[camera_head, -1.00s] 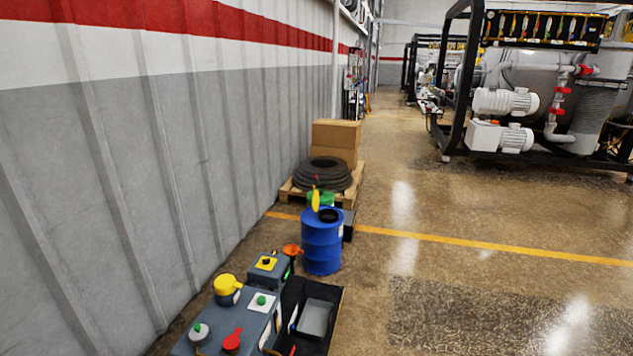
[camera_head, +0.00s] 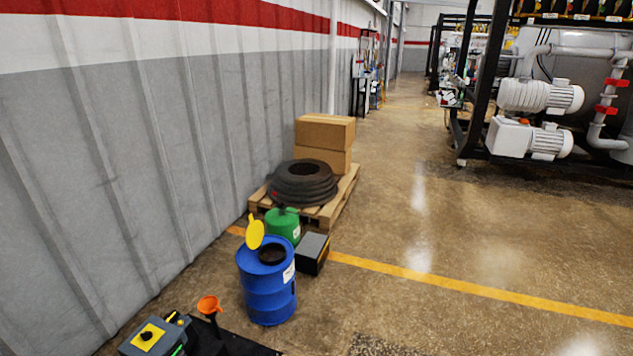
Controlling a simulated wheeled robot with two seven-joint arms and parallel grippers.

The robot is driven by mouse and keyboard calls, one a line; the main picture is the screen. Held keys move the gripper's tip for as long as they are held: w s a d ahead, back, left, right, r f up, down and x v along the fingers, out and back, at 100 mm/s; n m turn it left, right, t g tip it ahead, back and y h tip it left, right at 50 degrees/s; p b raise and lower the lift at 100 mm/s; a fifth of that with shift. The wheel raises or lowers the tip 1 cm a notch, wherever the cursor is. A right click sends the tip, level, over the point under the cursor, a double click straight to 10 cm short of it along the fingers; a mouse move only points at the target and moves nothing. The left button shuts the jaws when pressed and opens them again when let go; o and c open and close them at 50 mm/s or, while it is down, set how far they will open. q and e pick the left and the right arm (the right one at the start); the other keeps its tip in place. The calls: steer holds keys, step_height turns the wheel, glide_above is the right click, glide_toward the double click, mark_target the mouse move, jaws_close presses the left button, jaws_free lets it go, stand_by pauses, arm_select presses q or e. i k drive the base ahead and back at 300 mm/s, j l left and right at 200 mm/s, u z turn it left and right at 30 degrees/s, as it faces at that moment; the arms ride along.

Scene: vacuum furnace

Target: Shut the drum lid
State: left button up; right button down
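The blue drum (camera_head: 268,290) stands upright on the floor, left of the picture's middle. Its yellow lid (camera_head: 255,232) is open and stands up at the left rim of the dark round opening (camera_head: 272,254) in the drum's top. Neither of my grippers is in the head view, so I cannot see whether they are open or shut.
A green container (camera_head: 283,224) and a dark box (camera_head: 313,253) stand behind the drum. Floor on the right is clear.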

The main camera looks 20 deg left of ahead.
mark_target(255, 232)
steer(key=i+l+u, duration=0.1)
steer(key=i, duration=1.55)
steer(key=i+u, duration=0.8)
steer(key=i+l+u, duration=0.1)
steer(key=i+u, duration=0.15)
steer(key=u, duration=0.15)
